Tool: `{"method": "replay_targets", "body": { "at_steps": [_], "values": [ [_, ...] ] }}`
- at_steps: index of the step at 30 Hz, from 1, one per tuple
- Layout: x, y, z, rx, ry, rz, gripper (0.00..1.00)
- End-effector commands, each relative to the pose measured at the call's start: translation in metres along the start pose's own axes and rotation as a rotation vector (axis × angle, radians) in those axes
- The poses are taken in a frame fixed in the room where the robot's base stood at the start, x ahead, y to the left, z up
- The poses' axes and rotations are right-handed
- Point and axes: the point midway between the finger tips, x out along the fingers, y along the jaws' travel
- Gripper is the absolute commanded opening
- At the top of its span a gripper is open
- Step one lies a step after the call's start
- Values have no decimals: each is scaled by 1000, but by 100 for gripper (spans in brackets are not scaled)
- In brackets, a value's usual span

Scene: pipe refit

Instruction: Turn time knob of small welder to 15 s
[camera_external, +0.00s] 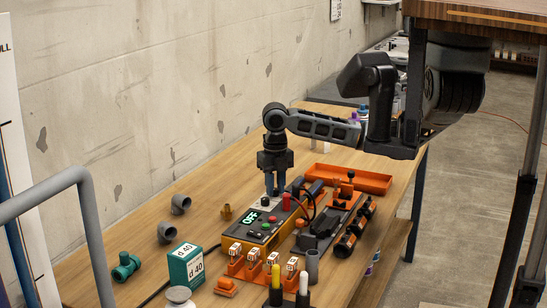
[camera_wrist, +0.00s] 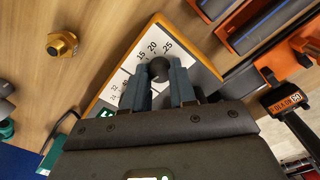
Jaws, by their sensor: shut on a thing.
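The small welder (camera_external: 262,236) is a yellow-sided box with a dark panel and a lit display reading OFF, on the wooden bench in the external view. My gripper (camera_external: 274,190) points down over the far end of its top. In the wrist view, my gripper (camera_wrist: 165,82) has its two fingers shut on the sides of a round black knob (camera_wrist: 158,68). The knob sits on a white dial plate (camera_wrist: 190,50) with printed numbers, including 15, 20 and 25, around it. The knob's pointer is not visible, so its setting cannot be told. The fingers hide part of the dial.
An orange tray (camera_external: 360,181) and black-and-orange clamp tools (camera_external: 350,240) lie right of the welder. An orange holder (camera_external: 258,270) with white-labelled pieces stands in front.

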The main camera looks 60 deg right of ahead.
Motion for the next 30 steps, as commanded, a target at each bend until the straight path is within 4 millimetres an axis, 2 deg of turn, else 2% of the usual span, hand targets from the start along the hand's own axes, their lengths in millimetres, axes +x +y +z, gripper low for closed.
{"method": "replay_targets", "body": {
  "at_steps": [30],
  "values": [
    [-4, 1, 0, 937, 1, 1, 0]
  ]
}}
